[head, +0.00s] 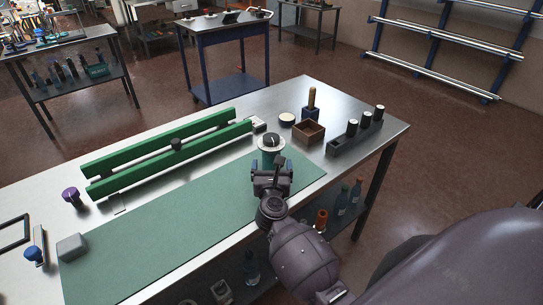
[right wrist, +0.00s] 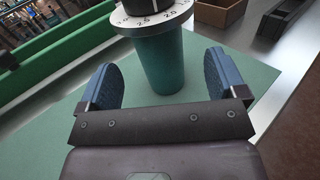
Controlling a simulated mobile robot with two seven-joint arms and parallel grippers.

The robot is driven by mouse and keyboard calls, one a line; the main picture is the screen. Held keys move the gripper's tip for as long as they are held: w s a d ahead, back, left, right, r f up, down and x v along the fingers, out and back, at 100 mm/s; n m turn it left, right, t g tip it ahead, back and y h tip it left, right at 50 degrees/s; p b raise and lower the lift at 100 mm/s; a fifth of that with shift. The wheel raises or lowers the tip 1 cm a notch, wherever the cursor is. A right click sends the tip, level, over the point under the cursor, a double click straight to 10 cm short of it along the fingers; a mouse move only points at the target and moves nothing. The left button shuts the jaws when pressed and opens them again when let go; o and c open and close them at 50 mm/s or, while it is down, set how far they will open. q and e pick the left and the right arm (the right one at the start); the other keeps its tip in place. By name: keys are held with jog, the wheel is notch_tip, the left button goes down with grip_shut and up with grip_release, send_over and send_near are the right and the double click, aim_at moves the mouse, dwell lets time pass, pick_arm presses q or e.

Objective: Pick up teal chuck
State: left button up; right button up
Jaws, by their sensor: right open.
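The teal chuck (right wrist: 163,62) stands upright on the green mat (head: 150,243). It has a teal tapered body, a white numbered ring and a dark top. In the head view the chuck (head: 271,144) is near the mat's far right end, with its lower body partly hidden by my right gripper (head: 270,165). In the right wrist view my right gripper (right wrist: 160,80) is open, with one blue finger pad on each side of the chuck's lower body. Gaps show on both sides, and I see no contact. My left gripper is not in view.
A green rail assembly (head: 165,150) lies behind the mat. A brown open box (head: 308,132), a round white-topped piece (head: 287,119) and a dark holder with several white-topped cylinders (head: 355,139) stand right of the chuck. A purple knob (head: 70,195) and grey block (head: 71,247) are at left.

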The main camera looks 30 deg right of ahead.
aim_at(271, 158)
jog(key=shift+x, duration=2.85)
jog(key=shift+a, duration=0.15)
jog(key=shift+c, duration=0.3)
jog(key=c, duration=1.4)
jog(key=shift+r, duration=0.15)
jog(key=shift+c, duration=0.3)
